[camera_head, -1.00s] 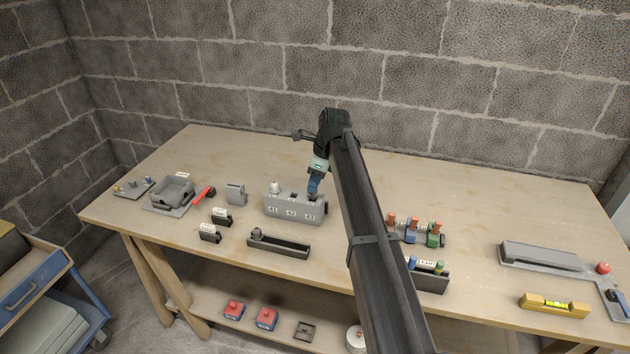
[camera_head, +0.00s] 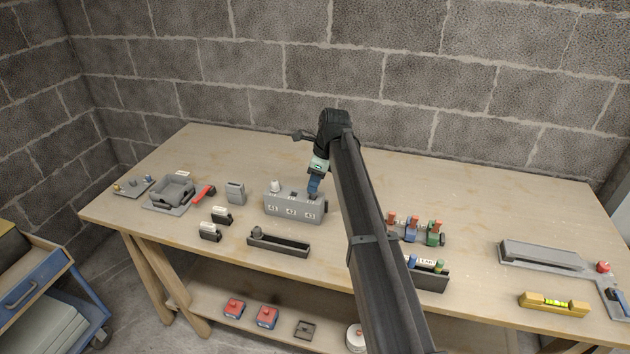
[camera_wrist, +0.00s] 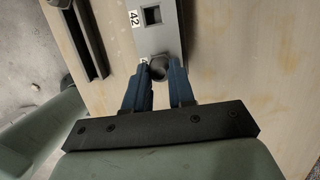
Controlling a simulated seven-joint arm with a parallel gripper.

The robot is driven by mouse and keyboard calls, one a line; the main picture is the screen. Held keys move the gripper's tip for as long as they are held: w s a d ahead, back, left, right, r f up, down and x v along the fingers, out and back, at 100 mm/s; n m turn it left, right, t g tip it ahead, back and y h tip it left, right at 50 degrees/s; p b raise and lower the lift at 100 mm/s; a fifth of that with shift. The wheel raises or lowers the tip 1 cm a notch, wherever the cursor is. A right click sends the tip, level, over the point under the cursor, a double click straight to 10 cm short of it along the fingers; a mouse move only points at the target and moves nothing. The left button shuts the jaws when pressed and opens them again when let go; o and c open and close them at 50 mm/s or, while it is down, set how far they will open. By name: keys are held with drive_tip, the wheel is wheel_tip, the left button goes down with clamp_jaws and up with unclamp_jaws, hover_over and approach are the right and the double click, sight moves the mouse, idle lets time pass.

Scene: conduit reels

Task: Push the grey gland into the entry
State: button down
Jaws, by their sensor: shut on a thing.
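The grey entry box (camera_head: 286,209) stands on the bench with labels 41, 42 and 43 on its front. The wrist view shows its top face (camera_wrist: 150,38) with a square opening by label 42. My gripper (camera_head: 313,195) is over the right end, at label 43. In the wrist view its blue fingers (camera_wrist: 158,69) are shut on the dark grey gland (camera_wrist: 158,68), which is at the box top. How deep the gland sits in the entry cannot be seen. A pale gland (camera_head: 275,186) stands upright on the box's left end.
A long dark tray (camera_head: 279,244) with a grey piece at its left end lies in front of the box. A grey block (camera_head: 235,192) stands to the left. Red, blue and green parts (camera_head: 413,230) are right of my arm. Bench behind the box is clear.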

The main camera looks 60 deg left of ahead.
drive_tip(key=shift+f, duration=1)
idle(0.6)
drive_tip(key=c, duration=0.9)
unclamp_jaws()
drive_tip(key=shift+o, duration=0.6)
drive_tip(key=shift+o, duration=0.7)
drive_tip(key=shift+r, duration=0.2)
drive_tip(key=shift+r, duration=3.35)
drive_tip(key=shift+w, duration=0.1)
